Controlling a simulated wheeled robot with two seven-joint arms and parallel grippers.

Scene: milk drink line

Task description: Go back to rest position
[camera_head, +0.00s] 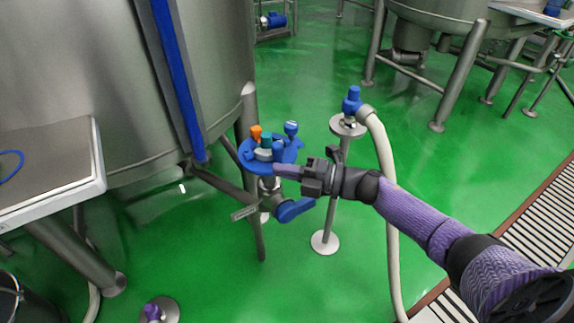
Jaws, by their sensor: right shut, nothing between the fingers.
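My right gripper (289,171) is shut and empty. Its arm, purple and black, comes in from the lower right and reaches toward the middle. The fingertips are at the right front edge of a round blue tray (247,159), overlapping it in the picture; I cannot tell whether they touch. On the tray stand an orange piece (256,132), a teal piece (265,142) and blue pieces, one of them with a round top (291,128). My left gripper is not in view.
A large steel tank (90,70) fills the left. A blue valve handle (295,209) hangs below the tray. A stand with a blue fitting (352,98) and a pale hose (392,240) is behind my arm. A steel table (60,165) is at left. Green floor is open at centre back.

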